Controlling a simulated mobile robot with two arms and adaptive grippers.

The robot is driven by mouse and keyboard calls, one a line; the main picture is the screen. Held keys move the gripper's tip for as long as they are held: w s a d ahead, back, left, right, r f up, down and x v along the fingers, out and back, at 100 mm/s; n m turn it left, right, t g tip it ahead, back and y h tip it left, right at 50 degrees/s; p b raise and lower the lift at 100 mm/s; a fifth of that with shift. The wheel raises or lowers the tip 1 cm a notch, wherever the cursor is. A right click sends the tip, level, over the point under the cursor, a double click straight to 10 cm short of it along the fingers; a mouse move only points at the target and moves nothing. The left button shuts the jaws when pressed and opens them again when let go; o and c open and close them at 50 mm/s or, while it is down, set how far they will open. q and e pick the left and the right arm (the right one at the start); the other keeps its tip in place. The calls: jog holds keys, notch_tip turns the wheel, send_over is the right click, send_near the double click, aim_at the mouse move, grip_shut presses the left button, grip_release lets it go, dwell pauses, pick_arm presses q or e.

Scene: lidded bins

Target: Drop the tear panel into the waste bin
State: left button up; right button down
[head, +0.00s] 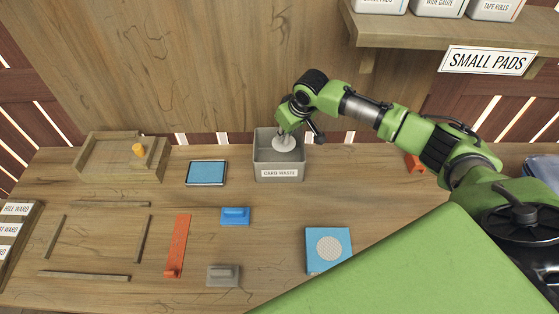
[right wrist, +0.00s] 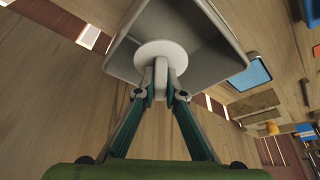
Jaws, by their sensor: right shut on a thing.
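My right gripper (head: 283,137) is shut on a pale round panel (head: 284,146) with a tab, most likely the tear panel. In the right wrist view, the fingertips (right wrist: 161,92) pinch the tab and the panel's disc (right wrist: 150,52) lies beyond them. The bin's grey wall (right wrist: 213,72) surrounds the disc in the right wrist view. I cannot tell how far inside the rim the panel is. My left gripper is not in view.
A blue box (head: 314,255) with a pale dotted round top stands front right. A shelf (head: 455,38) overhangs the back right.

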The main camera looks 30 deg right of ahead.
jog(key=c, duration=2)
grip_release()
jog(key=v, duration=0.7)
jog(key=shift+s+r, duration=0.15)
jog(key=shift+r, duration=0.1)
